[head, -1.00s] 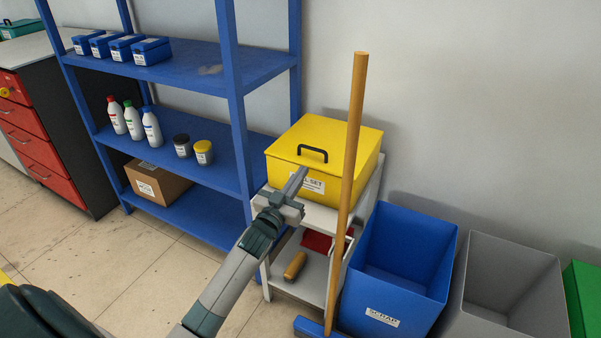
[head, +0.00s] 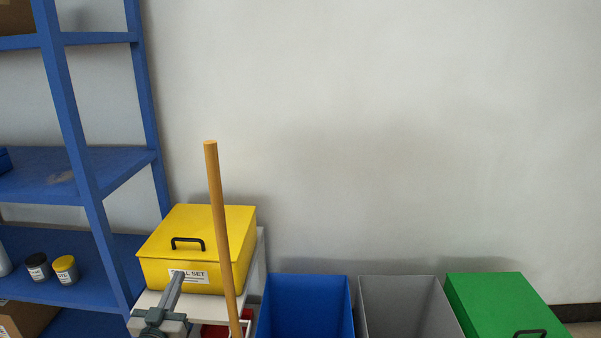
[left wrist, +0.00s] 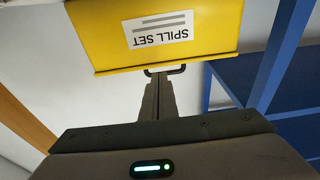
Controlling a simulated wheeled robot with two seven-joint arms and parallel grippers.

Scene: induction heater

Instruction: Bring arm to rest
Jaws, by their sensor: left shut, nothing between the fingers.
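My left gripper (head: 175,289) is in front of the yellow spill set box (head: 205,228) in the head view, with its fingers shut and nothing between them. In the left wrist view the shut fingers (left wrist: 158,88) point at the box (left wrist: 190,35), near its black handle (left wrist: 165,69). I cannot tell whether the fingertips touch the box. The box sits lid closed on a small white stand (head: 148,300). My right gripper is not in view.
A wooden broom handle (head: 217,230) stands upright just right of my gripper. A blue shelf (head: 90,225) is on the left. A blue bin (head: 305,305), a grey bin (head: 405,305) and a green bin (head: 500,298) stand to the right, against a bare wall (head: 380,130).

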